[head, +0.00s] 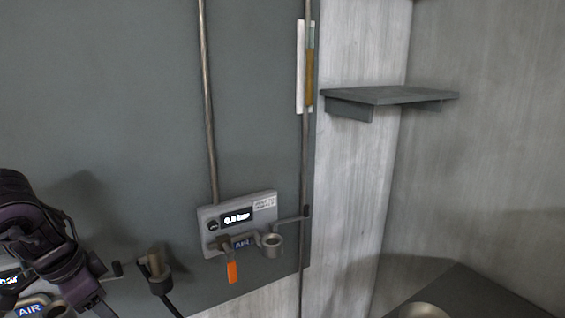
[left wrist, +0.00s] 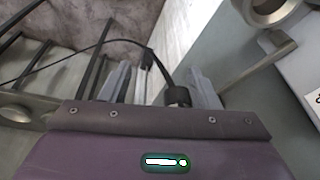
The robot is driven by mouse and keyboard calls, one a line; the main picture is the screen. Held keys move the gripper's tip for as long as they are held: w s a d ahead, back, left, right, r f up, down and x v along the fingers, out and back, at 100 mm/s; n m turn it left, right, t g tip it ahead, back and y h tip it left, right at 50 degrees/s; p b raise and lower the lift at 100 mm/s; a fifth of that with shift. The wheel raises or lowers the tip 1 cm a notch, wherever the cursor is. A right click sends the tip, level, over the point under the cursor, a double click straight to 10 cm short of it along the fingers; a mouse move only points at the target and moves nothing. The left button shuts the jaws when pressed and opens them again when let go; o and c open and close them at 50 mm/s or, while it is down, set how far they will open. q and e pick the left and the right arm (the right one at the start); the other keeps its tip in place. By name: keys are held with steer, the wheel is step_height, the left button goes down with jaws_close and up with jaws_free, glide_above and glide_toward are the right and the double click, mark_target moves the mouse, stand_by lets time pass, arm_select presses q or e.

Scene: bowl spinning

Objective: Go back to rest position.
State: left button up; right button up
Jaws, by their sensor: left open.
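My left arm, dark purple, comes in at the lower left of the head view. Its gripper (head: 88,295) is partly cut off by the lower picture edge. In the left wrist view the left gripper (left wrist: 160,84) has its two grey fingers apart. A black hose end (left wrist: 178,96) shows between them, close to the right finger; I cannot tell whether it touches. In the head view a black hose end (head: 160,284) hangs at a metal fitting, right of the gripper. My right gripper is in neither view.
A grey air panel (head: 208,212) with a display, an orange tag (head: 232,272) and a ring holder (head: 272,243) is on the wall right of my left arm. Vertical pipes (head: 208,100) run above it. A dark shelf (head: 385,95) sticks out at the right.

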arm_select(q)
steer(key=s+d+f+n+t, duration=0.1)
steer(key=d+f+t, duration=0.15)
steer(key=f, duration=0.65)
steer(key=s+d+f+t, duration=0.1)
steer(key=f+t, duration=0.3)
steer(key=f, duration=0.4)
steer(key=s+d+f+n+g+y, duration=0.15)
steer(key=s+d+n+g, duration=0.4)
steer(key=s+d, duration=0.7)
step_height(320, 180, down, 28)
steer(key=s+a+g, duration=0.1)
steer(key=s+a, duration=0.1)
steer(key=s, duration=0.1)
steer(key=s+a+f+g, duration=0.1)
steer(key=s+a+f, duration=0.2)
steer(key=s+f, duration=1.7)
steer(key=shift+s+a+f+m+g, duration=0.15)
steer(key=shift+f+m+g, duration=0.25)
steer(key=shift+f, duration=0.2)
